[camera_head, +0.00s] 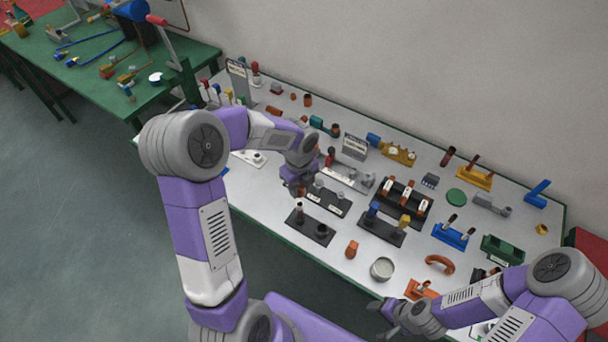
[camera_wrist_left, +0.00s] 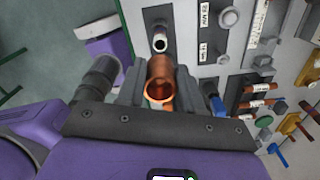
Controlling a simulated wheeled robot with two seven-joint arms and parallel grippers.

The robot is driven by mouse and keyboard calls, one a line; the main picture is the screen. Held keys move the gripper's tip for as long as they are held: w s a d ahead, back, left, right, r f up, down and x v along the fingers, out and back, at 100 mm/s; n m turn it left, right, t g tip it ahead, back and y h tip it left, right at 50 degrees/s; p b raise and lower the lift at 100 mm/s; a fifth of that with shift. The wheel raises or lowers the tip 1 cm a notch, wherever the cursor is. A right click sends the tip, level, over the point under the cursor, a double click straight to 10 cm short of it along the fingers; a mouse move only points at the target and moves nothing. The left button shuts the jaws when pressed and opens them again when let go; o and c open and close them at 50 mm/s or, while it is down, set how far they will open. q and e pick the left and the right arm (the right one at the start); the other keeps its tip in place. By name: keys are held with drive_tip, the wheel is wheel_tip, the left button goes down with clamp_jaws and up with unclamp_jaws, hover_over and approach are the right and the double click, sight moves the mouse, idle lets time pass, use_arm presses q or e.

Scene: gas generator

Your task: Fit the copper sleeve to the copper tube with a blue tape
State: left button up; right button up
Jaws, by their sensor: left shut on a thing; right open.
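My left gripper (camera_head: 297,190) is shut on a copper sleeve, a short open-ended copper ring. In the left wrist view the sleeve (camera_wrist_left: 160,78) sits between the fingers, its open mouth facing the camera. In the head view the gripper hides it. A pale-topped upright peg (camera_wrist_left: 160,42) on a black base lies just beyond the sleeve in the wrist view. A blue-marked upright piece (camera_head: 373,208) stands on another black base to the right; I cannot tell whether it is the taped tube. My right gripper (camera_head: 389,310) is open and empty at the table's front edge.
The black two-peg base (camera_head: 310,228) is just below my left gripper. A black rack (camera_head: 405,203) with labelled pieces stands to the right. An orange fitting (camera_head: 351,249), a round metal cup (camera_head: 382,269) and a curved copper pipe (camera_head: 440,265) stand near the front. The table is crowded.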

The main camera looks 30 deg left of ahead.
sight(300, 204)
use_arm(q)
drive_tip(key=shift+w+r, duration=0.1)
idle(0.3)
drive_tip(key=shift+m, duration=0.3)
drive_tip(key=shift+a, duration=0.1)
drive_tip(key=shift+f+b, duration=1.8)
drive_tip(key=shift+f, duration=1.1)
drive_tip(key=shift+p, duration=0.5)
drive_tip(key=shift+f+b, duration=1.05)
drive_tip(key=shift+f, duration=0.55)
